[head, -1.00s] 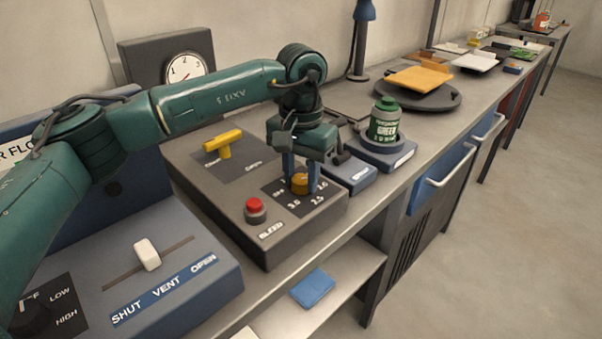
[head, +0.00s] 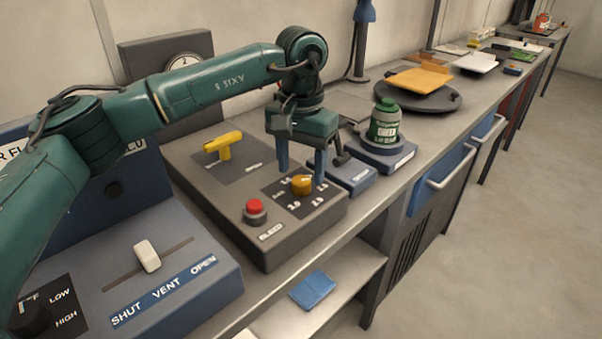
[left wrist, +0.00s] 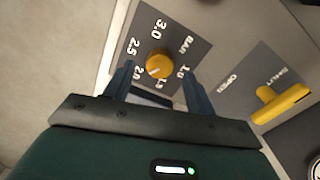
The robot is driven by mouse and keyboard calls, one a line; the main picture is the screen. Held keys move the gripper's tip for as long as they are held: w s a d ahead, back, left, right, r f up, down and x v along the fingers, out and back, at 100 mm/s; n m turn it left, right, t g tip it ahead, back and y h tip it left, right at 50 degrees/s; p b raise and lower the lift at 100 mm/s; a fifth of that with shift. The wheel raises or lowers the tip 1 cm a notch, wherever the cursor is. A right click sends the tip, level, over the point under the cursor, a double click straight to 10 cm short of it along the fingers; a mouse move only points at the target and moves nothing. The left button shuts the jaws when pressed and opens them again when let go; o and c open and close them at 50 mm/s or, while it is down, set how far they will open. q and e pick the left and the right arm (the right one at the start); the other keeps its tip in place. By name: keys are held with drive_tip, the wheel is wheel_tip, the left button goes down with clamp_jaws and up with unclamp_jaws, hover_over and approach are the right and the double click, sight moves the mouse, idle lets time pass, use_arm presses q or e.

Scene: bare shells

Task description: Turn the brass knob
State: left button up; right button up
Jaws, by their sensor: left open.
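The brass knob (head: 302,187) is on a dark dial plate at the front right of the grey panel box. In the left wrist view the knob (left wrist: 159,64) is ringed by numbers from 1.0 to 3.0 and the word BAR; a small pale mark on it seems to face the 2.0 and 1.5 side. My left gripper (head: 301,175) is open just above the knob, its blue fingers spread. In the left wrist view the fingers of my left gripper (left wrist: 157,72) stand on either side of the knob, apart from it. My right gripper is out of view.
The grey box (head: 215,198) also bears a yellow T-handle (head: 223,146) and a red button (head: 255,207). A blue slider box (head: 190,255) stands at front left. A green can (head: 384,125) on a blue base stands to the right. A low shelf holds a blue pad (head: 313,290).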

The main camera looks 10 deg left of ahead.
sight(301, 180)
use_arm(q)
wheel_tip(301, 180, up, 11)
drive_tip(key=shift+f, duration=0.15)
idle(0.4)
